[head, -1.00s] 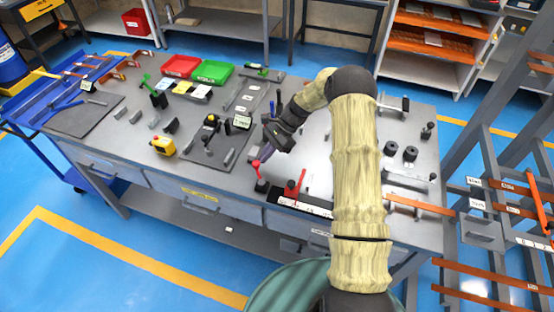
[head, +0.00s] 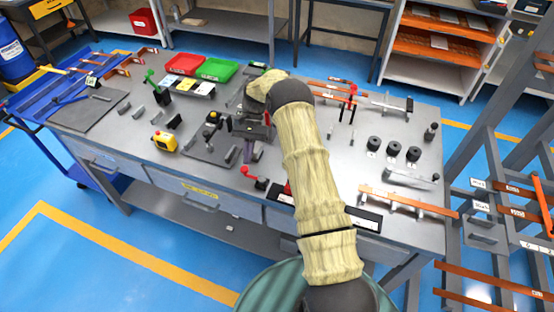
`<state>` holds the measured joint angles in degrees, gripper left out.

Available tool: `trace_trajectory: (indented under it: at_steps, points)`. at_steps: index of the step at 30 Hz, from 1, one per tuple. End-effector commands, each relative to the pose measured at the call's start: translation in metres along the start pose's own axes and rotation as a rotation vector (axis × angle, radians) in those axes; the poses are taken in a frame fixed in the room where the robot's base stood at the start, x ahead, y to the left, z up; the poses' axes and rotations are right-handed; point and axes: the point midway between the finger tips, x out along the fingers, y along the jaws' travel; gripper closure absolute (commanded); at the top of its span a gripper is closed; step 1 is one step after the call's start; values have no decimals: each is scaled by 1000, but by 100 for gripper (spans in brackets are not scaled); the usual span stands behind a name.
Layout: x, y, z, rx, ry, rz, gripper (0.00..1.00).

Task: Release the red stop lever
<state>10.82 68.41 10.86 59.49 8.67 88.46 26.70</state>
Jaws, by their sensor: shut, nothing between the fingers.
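The red stop lever (head: 247,172) is at the front edge of the bench, left of my forearm. Its red handle leans over to the left from a black base (head: 262,183). My gripper (head: 247,155) points down over the bench, just behind the lever and apart from it. Its purplish fingers are shut with nothing between them. Part of the gripper's body and the bench behind it are hard to make out.
A yellow box (head: 164,142) stands left of the dark bender plate (head: 199,152). Red (head: 186,64) and green (head: 217,70) trays are at the back. Black cylinders (head: 393,148) and a copper bar (head: 410,202) are on the right. The front-left bench top is fairly clear.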

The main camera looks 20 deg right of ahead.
Motion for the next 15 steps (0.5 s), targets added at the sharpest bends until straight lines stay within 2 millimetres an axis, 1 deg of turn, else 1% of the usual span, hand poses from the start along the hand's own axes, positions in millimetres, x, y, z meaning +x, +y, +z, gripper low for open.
trace_trajectory:
  at_steps: [6,15]
  points:
    - [2,-2,2,-41,0,35,100]
    - [2,-2,2,-47,0,40,100]
